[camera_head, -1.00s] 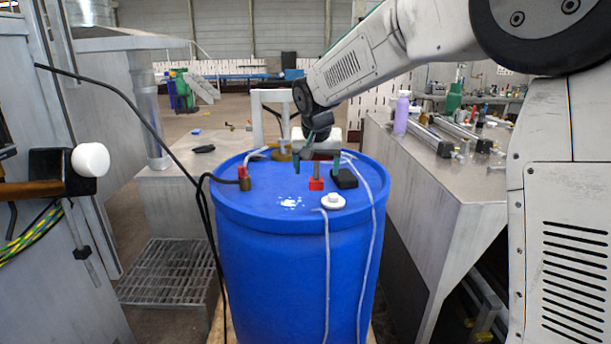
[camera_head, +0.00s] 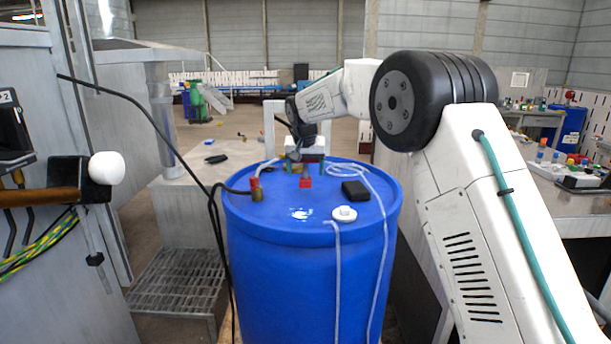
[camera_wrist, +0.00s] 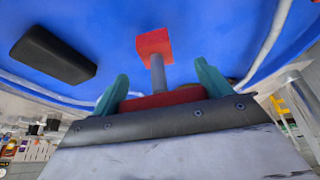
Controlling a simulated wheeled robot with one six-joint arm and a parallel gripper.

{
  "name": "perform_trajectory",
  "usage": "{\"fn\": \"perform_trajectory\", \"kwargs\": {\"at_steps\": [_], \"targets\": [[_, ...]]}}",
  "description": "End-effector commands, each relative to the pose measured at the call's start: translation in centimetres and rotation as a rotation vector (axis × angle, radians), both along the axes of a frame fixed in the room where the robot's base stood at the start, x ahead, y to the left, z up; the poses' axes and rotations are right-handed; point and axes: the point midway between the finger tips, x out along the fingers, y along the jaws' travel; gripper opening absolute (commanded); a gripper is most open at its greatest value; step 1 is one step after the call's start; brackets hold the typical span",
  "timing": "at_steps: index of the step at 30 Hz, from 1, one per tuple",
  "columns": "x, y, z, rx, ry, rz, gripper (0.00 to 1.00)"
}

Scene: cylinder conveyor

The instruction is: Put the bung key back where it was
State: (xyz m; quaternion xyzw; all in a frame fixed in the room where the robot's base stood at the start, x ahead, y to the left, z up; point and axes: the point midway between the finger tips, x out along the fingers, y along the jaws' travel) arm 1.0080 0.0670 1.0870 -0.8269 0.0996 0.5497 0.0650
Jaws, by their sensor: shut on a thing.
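The bung key (camera_head: 304,170) has a grey shaft with a red block at its lower end, over the far half of the blue drum's lid (camera_head: 275,207). In the wrist view its red crossbar (camera_wrist: 163,99) lies between the green fingers of my gripper (camera_wrist: 162,78), and the shaft runs out to the red block (camera_wrist: 153,44). My gripper (camera_head: 305,163) is shut on the crossbar, low over the lid. The red block looks to be at the lid surface; I cannot tell whether it touches. The crossbar is mostly hidden in the head view.
A black box (camera_head: 355,191) and a white round cap (camera_head: 344,213) lie on the lid right of the key. A brass fitting with a red top (camera_head: 256,189) and black cable stands at left. Clear hoses cross the lid. A metal bench (camera_head: 560,200) is at right.

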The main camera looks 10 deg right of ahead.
Motion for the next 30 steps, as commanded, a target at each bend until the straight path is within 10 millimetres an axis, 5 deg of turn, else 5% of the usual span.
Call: {"fn": "perform_trajectory", "kwargs": {"at_steps": [4,15,16,18,30], "targets": [[0.0,0.0,-2.1,0.000,0.001,0.000,0.36],[0.0,0.0,-2.6,0.000,0.001,0.000,0.36],[0.0,0.0,-2.6,0.000,0.001,0.000,0.83],[0.0,0.0,-2.5,0.000,0.001,0.000,0.99],[-0.2,0.1,-1.5,0.000,-0.002,0.000,0.99]]}}
